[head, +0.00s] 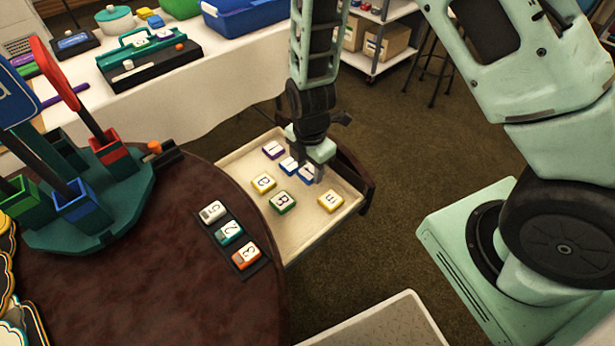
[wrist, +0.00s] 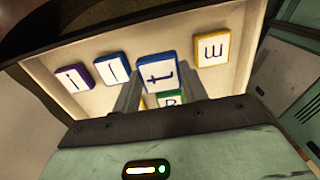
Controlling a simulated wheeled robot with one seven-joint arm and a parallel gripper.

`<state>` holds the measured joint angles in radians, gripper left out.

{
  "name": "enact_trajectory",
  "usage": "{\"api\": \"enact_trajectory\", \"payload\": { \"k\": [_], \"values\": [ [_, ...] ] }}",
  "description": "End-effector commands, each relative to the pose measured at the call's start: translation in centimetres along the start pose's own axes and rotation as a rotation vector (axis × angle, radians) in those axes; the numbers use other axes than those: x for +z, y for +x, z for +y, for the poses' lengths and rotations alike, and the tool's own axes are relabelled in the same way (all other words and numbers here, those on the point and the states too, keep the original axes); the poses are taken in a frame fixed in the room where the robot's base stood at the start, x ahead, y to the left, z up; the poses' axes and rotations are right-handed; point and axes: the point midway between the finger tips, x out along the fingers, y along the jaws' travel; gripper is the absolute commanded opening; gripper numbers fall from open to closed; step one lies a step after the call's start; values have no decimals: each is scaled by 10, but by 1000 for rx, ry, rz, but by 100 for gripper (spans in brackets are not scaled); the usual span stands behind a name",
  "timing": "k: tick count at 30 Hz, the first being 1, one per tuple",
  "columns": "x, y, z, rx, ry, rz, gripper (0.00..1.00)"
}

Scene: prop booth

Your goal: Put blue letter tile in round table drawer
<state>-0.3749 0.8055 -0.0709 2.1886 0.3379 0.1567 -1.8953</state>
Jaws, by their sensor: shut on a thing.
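The blue letter tile, marked "t" (wrist: 157,74), sits between the two fingers of my gripper (wrist: 158,88) in the wrist view. My gripper is shut on it. In the head view my gripper (head: 310,173) is low over the open drawer (head: 310,235) of the round table (head: 150,260), and the held tile (head: 305,175) is partly hidden by the fingers. I cannot tell whether the tile touches the drawer floor. A second blue tile (head: 289,165) lies in the drawer just left of the held one.
The drawer also holds a purple tile (head: 274,150), a green tile (head: 282,202) and yellow tiles (head: 263,183) (head: 330,201). A dark strip (head: 220,245) with number tiles and a green caddy (head: 120,205) stand on the tabletop. The drawer's near right corner is bare.

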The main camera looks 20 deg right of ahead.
Motion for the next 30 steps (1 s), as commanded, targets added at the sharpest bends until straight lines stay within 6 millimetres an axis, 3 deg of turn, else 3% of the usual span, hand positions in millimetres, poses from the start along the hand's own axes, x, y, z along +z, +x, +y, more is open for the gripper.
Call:
{"api": "enact_trajectory", "payload": {
  "k": [7, 19, 20, 22, 30],
  "values": [
    [0, 33, -1, -3, 3, 0, 18],
    [0, 39, 0, -1, 3, 0, 18],
    [0, 38, 0, 0, 3, 0, 48],
    [0, 38, 0, 0, 3, 0, 64],
    [0, 37, 0, -1, 3, 0, 64]
  ]
}}
